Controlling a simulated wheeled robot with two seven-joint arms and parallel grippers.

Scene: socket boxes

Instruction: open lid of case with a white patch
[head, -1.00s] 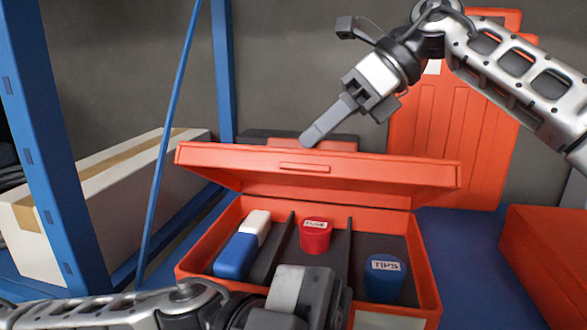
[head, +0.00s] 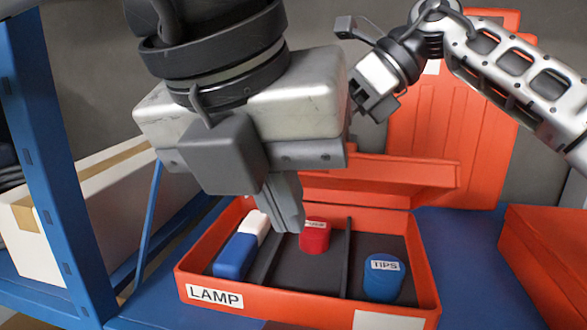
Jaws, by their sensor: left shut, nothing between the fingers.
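The orange case (head: 300,306) has a white patch (head: 385,320) at the right of its front wall and a LAMP label (head: 215,295) at the left. Its lid (head: 405,172) is raised at the back, tilted open, its left part hidden behind my left gripper. My left gripper (head: 287,222) is large in front, shut and empty, its fingers pointing down over the case's interior; I cannot tell whether they touch anything.
The case holds a blue-and-white block (head: 237,254), a red container (head: 314,238) and a blue TIPS container (head: 383,280) between dark dividers. Another orange case (head: 555,250) is at right, an open orange lid (head: 470,125) behind. A blue shelf post (head: 55,150) and white box (head: 100,195) are left.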

